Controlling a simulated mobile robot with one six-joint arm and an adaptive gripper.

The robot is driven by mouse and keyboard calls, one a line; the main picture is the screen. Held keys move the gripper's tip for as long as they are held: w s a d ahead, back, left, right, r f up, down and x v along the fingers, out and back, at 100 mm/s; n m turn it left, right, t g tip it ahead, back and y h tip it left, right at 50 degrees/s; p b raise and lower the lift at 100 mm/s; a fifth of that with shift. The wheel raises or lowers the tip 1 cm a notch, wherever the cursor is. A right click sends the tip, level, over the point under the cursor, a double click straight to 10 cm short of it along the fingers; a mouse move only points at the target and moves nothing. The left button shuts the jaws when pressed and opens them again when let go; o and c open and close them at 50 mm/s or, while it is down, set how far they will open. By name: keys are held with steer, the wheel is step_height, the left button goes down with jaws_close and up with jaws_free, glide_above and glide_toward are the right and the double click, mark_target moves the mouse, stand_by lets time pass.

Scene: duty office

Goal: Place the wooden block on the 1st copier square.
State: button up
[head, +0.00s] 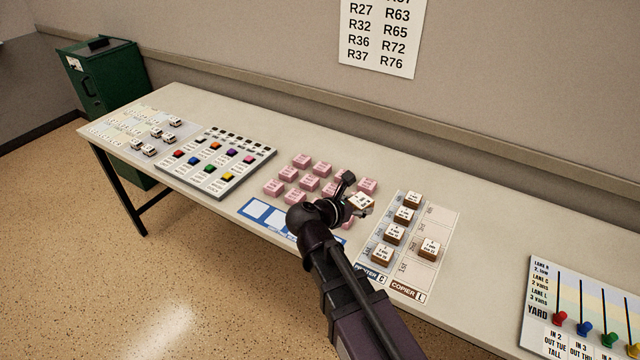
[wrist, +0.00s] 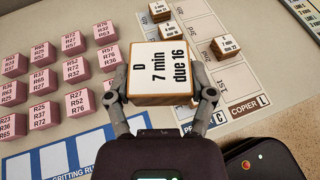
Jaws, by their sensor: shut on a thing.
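My gripper (wrist: 160,92) is shut on a wooden block (wrist: 159,68) with a white top reading "D 7 min due 16". In the head view my gripper (head: 352,199) holds this block (head: 361,202) over the pink blocks, left of the printer and copier sheet (head: 446,220). The copier column is the sheet's right column, with the label "COPIER L" at its near end. Its 1st square (head: 414,273), nearest that label, looks bare. Another wooden block (head: 429,249) stands farther up this column and also shows in the wrist view (wrist: 228,46).
Several wooden blocks (head: 393,234) line the printer column. Several pink blocks (head: 301,161) stand in rows beneath and left of my gripper. A blue-bordered strip (head: 262,213) lies at the table's front edge. A peg board (head: 542,300) is at the right.

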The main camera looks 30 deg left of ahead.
steer(key=shift+m+h, duration=0.5)
steer(key=shift+h, duration=0.1)
steer(key=f+b, duration=0.3)
steer(key=f, duration=0.1)
steer(key=a+f+b, duration=0.1)
steer(key=f+b, duration=0.2)
steer(key=b, duration=0.1)
steer(key=f+b, duration=0.3)
steer(key=f, duration=0.1)
steer(key=shift+w+a+f, duration=0.15)
steer(key=shift+w+f, duration=0.1)
steer(key=shift+f, duration=0.05)
steer(key=b, duration=0.2)
glide_above(380, 217)
steer(key=shift+f, duration=0.75)
steer(key=shift+f, duration=0.15)
steer(key=shift+f+b, duration=1.6)
steer(key=shift+b, duration=0.1)
steer(key=shift+f, duration=0.1)
steer(key=o, duration=1.1)
